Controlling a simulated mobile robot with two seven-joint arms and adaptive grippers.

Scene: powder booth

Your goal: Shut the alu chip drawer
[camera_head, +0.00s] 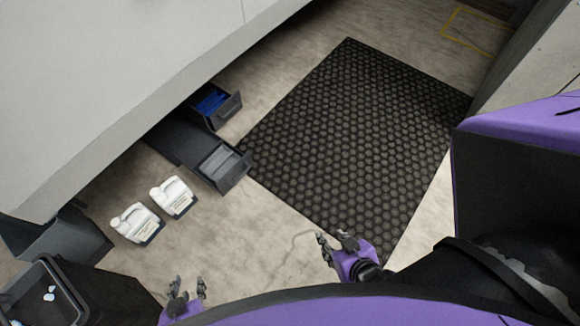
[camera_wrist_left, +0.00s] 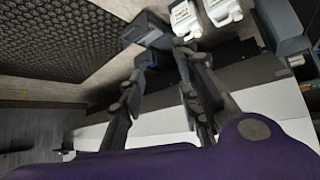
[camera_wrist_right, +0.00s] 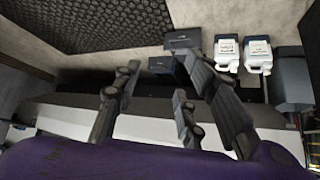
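Two dark grey drawers stick out from under the big pale machine in the head view. The nearer drawer (camera_head: 236,178) holds something light grey; the farther drawer (camera_head: 228,112) holds something blue. I see no readable label, so I cannot tell for certain which is the alu chip drawer. Drawer fronts also show beyond the fingers in the left wrist view (camera_wrist_left: 146,28) and right wrist view (camera_wrist_right: 182,40). My left gripper (camera_head: 188,287) is open and empty at the bottom, well short of the drawers. My right gripper (camera_head: 334,240) is open and empty, right of them, apart from everything.
Two white jugs (camera_head: 137,223) (camera_head: 173,196) stand on the floor left of the nearer drawer. A dark bin (camera_head: 85,290) and another dark container (camera_head: 65,240) are at lower left. A black textured mat (camera_head: 350,130) lies right of the drawers. The floor before them is clear.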

